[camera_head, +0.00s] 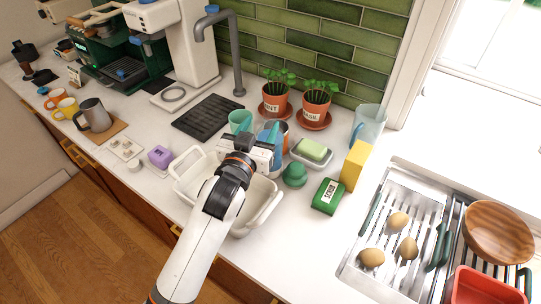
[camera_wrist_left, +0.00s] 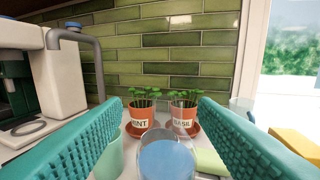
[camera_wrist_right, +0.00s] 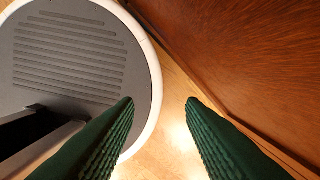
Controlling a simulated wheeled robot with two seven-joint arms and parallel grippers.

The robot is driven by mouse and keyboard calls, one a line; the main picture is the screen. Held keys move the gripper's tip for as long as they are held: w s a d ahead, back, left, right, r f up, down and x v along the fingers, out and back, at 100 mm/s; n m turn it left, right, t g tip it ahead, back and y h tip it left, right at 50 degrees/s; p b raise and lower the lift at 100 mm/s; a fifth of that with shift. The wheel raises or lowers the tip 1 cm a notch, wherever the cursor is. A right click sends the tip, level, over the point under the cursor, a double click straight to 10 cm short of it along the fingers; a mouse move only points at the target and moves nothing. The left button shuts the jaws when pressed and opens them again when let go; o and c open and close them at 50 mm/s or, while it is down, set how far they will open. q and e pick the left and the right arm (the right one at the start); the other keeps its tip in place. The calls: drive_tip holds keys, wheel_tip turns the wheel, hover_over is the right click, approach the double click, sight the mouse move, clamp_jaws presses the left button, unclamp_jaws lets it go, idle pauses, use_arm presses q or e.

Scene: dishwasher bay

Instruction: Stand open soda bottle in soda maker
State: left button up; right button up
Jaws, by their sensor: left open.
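The white soda maker (camera_head: 182,45) stands at the back of the counter, with a round ring on its base. It also shows at the left edge of the left wrist view (camera_wrist_left: 62,85). My left gripper (camera_head: 262,135) is open above the far side of a white basin. In the left wrist view, a clear round vessel with a blue face (camera_wrist_left: 166,160) shows low between the spread teal fingers (camera_wrist_left: 162,105). It may be the soda bottle; I cannot tell, and its lower part is hidden. My right gripper (camera_wrist_right: 159,100) is open and empty over the floor.
The white basin (camera_head: 262,222) lies under my left arm. A mint cup (camera_head: 240,119), potted herbs (camera_head: 316,98), a soap dish (camera_head: 312,152), a green box (camera_head: 328,196) and a yellow box (camera_head: 355,165) crowd around. A grey tap (camera_head: 236,65) rises beside the soda maker, behind a black mat (camera_head: 207,117).

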sight(268, 121)
use_arm(q)
drive_tip(key=shift+w+d+f+p, duration=0.1)
drive_tip(key=shift+w+d+p, duration=0.25)
drive_tip(key=shift+w, duration=0.3)
drive_tip(key=x, duration=0.2)
drive_tip(key=p+x, duration=0.1)
drive_tip(key=shift+s+d+f, duration=0.1)
drive_tip(key=shift+d+f, duration=0.15)
drive_tip(key=shift+w+d+f, duration=0.15)
drive_tip(key=shift+w, duration=0.4)
drive_tip(key=shift+s, duration=0.1)
clamp_jaws()
use_arm(e)
drive_tip(key=shift+w+a+r, duration=0.1)
drive_tip(key=shift+w+r, duration=0.5)
drive_tip(key=shift+r, duration=0.3)
